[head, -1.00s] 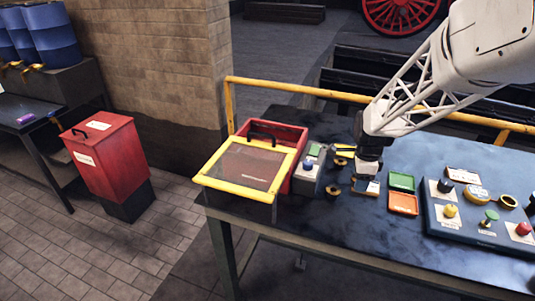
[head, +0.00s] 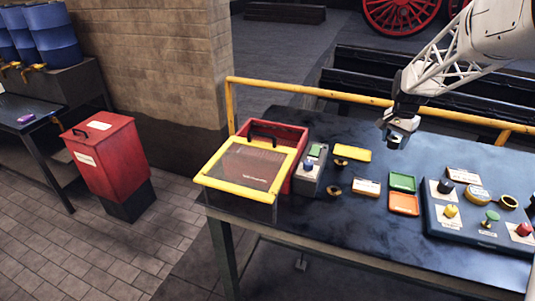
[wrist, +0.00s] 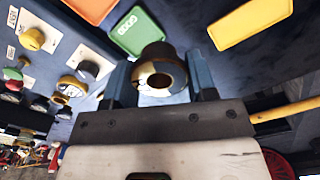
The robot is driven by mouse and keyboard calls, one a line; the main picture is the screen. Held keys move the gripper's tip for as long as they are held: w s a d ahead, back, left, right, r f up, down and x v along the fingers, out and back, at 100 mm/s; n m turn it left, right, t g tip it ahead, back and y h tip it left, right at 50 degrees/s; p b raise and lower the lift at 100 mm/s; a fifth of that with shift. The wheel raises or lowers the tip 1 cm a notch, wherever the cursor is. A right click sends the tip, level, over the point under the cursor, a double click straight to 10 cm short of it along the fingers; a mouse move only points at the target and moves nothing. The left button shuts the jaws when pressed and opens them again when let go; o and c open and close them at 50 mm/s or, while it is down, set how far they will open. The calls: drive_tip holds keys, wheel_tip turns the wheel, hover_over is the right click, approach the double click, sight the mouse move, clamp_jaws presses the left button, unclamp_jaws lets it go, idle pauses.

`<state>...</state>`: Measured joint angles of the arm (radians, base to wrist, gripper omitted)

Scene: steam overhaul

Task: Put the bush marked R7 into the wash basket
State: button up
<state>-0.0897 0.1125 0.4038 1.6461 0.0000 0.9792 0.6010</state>
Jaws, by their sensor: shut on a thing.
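My gripper (head: 400,127) is raised above the back of the dark bench. It is shut on a dark bush (head: 394,142) with a brass-coloured bore. In the wrist view the bush (wrist: 153,57) sits between the two blue-grey fingers, its open end toward the camera. I cannot read any R7 mark on it. A red tank with a yellow-framed mesh lid (head: 209,179) stands at the bench's left end, well left of my gripper. I cannot make out a wash basket with certainty.
Another bush (head: 333,190) stands on the bench near a small grey box with a blue button (head: 308,166). A yellow tray (head: 352,153), a green tray (head: 402,181) and an orange tray (head: 404,204) lie nearby. A control panel (head: 470,235) is at right. A yellow rail (head: 300,91) runs behind.

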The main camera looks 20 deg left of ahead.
drive_tip(key=w+d+r+n, duration=0.1)
drive_tip(key=w+r+n, duration=0.1)
drive_tip(key=w, duration=0.1)
drive_tip(key=m, duration=1.6)
approach(279, 143)
drive_tip(key=s+d+r, duration=0.1)
drive_tip(key=s+r, duration=0.2)
drive_tip(key=s, duration=0.2)
drive_tip(key=shift+w+d+r, duration=0.15)
drive_tip(key=shift+w+r, duration=0.05)
drive_tip(key=shift+f, duration=0.1)
drive_tip(key=shift+f, duration=2.4)
drive_tip(key=shift+f, duration=2.5)
